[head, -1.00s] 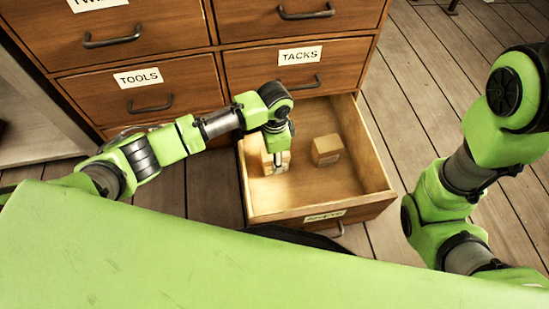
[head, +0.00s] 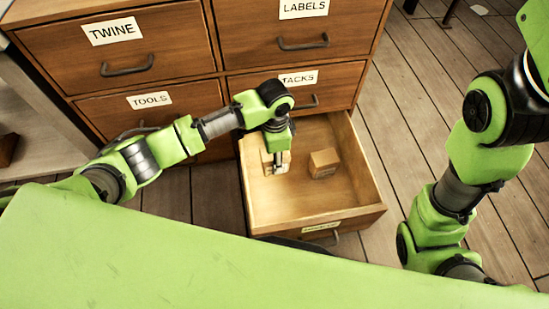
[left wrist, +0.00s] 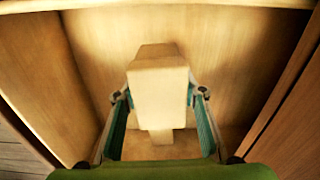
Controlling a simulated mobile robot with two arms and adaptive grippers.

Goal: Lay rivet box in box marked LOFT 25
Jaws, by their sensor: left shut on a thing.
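A small pale wooden box (head: 267,161) is at the left side inside the open drawer (head: 372,207). My left gripper (head: 277,168) reaches down into the drawer and is shut on this box. In the left wrist view the box (left wrist: 158,97) sits between the two fingers, low over or on the drawer floor; I cannot tell which. A second small wooden box (head: 323,162) lies to its right in the drawer, apart from the gripper. No mark is readable on either box, so I cannot tell which holds rivets. No LOFT 25 mark is readable. My right gripper is out of view.
The drawer's front label (head: 321,228) is unreadable. Shut drawers labelled TWINE (head: 115,30), LABELS (head: 303,8), TOOLS (head: 149,99) and TACKS (head: 299,79) stand behind. The drawer walls rise around the left gripper. Wooden floor (head: 410,130) is clear at the right.

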